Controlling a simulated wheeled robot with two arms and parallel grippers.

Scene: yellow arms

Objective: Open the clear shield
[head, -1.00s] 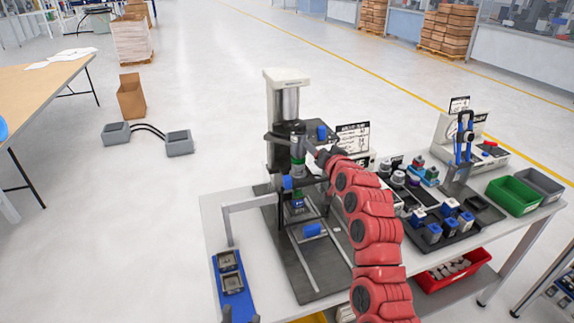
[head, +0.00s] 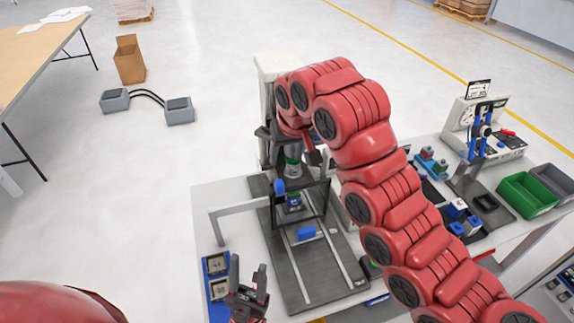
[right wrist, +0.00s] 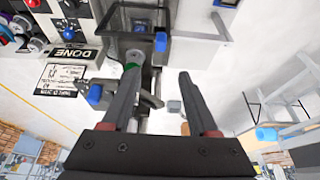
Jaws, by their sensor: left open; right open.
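The clear shield shows mainly as a dark frame (head: 327,203) around the front of the press (head: 268,95); its see-through panel is hard to make out. A blue knob (head: 279,187) sits at the frame's left side. My right gripper (right wrist: 160,88) is open at the press's upper part, near the green ring (right wrist: 131,66), with dark press parts between and behind its fingers. I see nothing held. In the head view my red right arm hides much of that gripper. My left gripper (head: 248,278) is open and empty at the table's front left.
A blue tray with square parts (head: 217,290) lies at the table's left, beside a grey bracket (head: 229,213). Green (head: 535,197) and grey bins stand at the right. My right arm covers the table's middle.

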